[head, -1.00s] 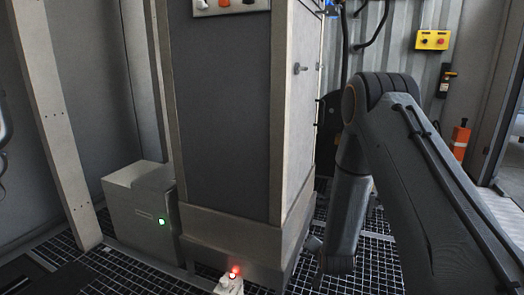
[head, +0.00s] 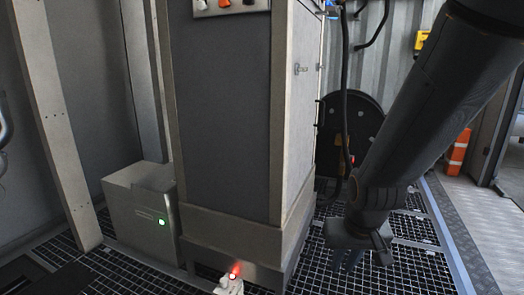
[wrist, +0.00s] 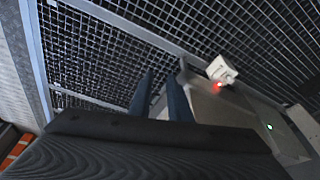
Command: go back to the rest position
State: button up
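My gripper (head: 354,258) hangs low over the grating at the right of the head view, pointing down, at the end of my dark arm. In the wrist view its two bluish fingers (wrist: 160,98) stand apart with a gap between them. I see nothing held in the gap, so it is open and empty. It touches nothing that I can see.
A tall cabinet (head: 222,110) fills the middle, left of my arm. A grey box (head: 135,212) with a green light stands beside it. A small white device (head: 229,286) with a red light sits at its foot. An orange object (head: 458,152) is at right.

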jog(key=s+a+r+n+g+y+p, duration=0.1)
jog(key=s+a+r+n+g+p, duration=0.2)
jog(key=s+a+r, duration=0.55)
jog(key=s+a+r+n+y+p, duration=0.15)
jog(key=s+a+r+n, duration=0.35)
jog(key=s+a, duration=0.7)
jog(key=d+r+m+p, duration=0.2)
jog(key=d+r+p, duration=0.5)
jog(key=p, duration=0.5)
jog(key=d+r+m+h+p, duration=0.1)
jog(key=d+r+m+p, duration=0.2)
jog(key=r+p, duration=0.9)
jog(key=d+r+m+h+p, duration=0.1)
jog(key=d+r+m+p, duration=0.1)
jog(key=d+r+p, duration=0.8)
jog(key=p, duration=0.3)
jog(key=shift+s+d+m, duration=0.25)
jog(key=shift+d+m, duration=0.05)
jog(key=shift+h, duration=0.25)
